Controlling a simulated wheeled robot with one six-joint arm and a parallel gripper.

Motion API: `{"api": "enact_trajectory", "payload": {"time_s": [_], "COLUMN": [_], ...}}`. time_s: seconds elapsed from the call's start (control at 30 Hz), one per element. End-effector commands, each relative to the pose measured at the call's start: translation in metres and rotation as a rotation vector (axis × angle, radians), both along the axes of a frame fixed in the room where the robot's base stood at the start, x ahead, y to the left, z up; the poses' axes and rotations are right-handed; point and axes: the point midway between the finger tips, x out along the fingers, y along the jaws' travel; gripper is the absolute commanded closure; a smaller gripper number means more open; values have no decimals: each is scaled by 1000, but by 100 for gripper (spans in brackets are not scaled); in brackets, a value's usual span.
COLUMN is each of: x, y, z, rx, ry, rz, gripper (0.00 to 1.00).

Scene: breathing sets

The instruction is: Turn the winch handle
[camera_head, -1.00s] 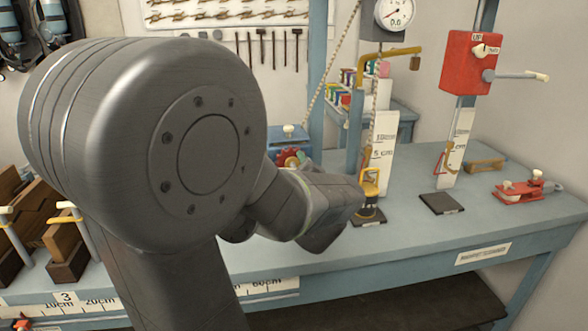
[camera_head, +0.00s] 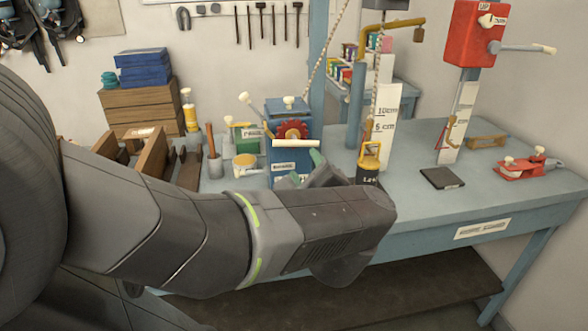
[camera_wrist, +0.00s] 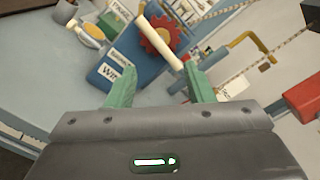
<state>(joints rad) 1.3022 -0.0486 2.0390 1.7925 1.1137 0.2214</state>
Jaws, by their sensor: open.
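The winch (camera_head: 287,115) is a blue box with a red toothed wheel, standing on the bench. Its handle (camera_head: 296,143) is a cream bar in front of the red wheel. In the wrist view the winch (camera_wrist: 118,66) is tilted, and the cream handle (camera_wrist: 157,42) runs diagonally, its lower end near the gap between the fingers. My gripper (camera_wrist: 160,85) has green fingers spread apart, with nothing between the tips.
A black weight with a yellow hook (camera_head: 369,165) hangs or stands right of the winch, close to my gripper. A white scale board (camera_head: 385,125) and a blue post stand behind it. A red box (camera_head: 470,45) is farther right. Wooden blocks and jars crowd the left.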

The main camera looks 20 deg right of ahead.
Motion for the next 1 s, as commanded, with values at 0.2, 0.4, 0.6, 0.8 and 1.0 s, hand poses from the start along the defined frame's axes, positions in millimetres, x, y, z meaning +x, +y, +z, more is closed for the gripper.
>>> {"api": "enact_trajectory", "payload": {"time_s": [0.2,0.4,0.6,0.8,1.0], "x": [-13,-15,-15,-15,-6], "y": [3,4,4,4,2], "z": [0,0,0,0,0], "rx": [0,0,1,1,2], "ry": [1,1,1,1,-1], "rz": [-2,0,0,1,4], "gripper": [52,52,52,52,52]}}
